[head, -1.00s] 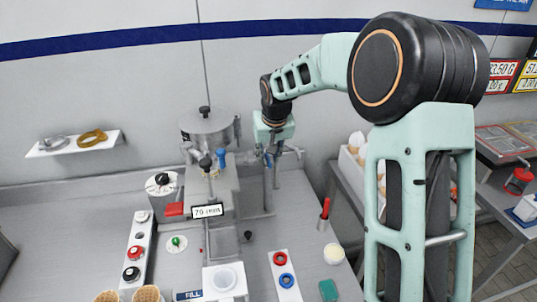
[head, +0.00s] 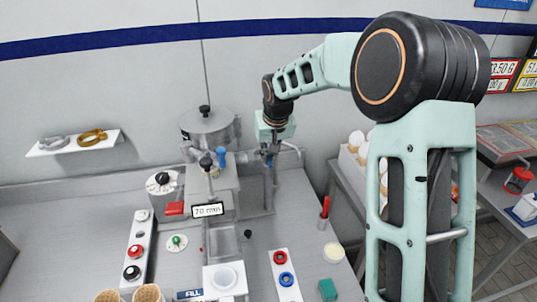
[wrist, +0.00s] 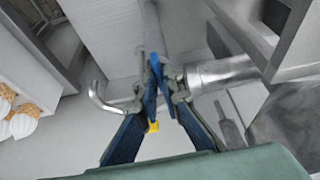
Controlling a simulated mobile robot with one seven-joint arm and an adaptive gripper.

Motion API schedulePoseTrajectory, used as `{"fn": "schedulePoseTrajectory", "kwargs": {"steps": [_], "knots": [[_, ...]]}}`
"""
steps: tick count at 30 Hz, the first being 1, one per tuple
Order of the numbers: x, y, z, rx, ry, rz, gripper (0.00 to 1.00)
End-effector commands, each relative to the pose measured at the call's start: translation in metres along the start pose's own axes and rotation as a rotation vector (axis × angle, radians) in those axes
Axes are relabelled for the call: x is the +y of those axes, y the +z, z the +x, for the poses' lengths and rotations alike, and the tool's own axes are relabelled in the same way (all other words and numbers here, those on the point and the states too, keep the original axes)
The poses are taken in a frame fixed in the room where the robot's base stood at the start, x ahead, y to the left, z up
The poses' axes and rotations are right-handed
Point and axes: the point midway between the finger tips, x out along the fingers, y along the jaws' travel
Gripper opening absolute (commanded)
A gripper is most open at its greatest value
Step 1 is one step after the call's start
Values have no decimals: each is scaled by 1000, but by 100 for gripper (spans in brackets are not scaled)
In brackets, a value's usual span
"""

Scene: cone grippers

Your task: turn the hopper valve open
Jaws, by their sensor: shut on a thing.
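The hopper (head: 207,128) is a grey metal drum with a black-knobbed lid on the machine in the head view. A pipe with a bent end (head: 292,147) is at its right. My gripper (head: 268,155) is at this pipe, pointing down. In the wrist view, my gripper (wrist: 160,88) has its dark fingers closed around a narrow blue valve handle (wrist: 152,88) beside the metal pipe (wrist: 222,72). A small yellow piece (wrist: 152,127) shows between the fingers. The fingers hide part of the valve, so its exact angle is unclear.
A 70 mm sign (head: 208,209) and a blue-topped knob (head: 221,157) are on the machine, left of my gripper. A red-handled tool (head: 324,212) stands in a holder at right. A wall shelf (head: 75,143) is at left.

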Motion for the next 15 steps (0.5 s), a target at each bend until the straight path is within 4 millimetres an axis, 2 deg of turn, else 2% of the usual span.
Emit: {"fn": "schedulePoseTrajectory", "kwargs": {"steps": [5,15], "knots": [[2,-1,-1,0,-39,-86,0],[4,-2,-1,1,-156,-364,0]]}}
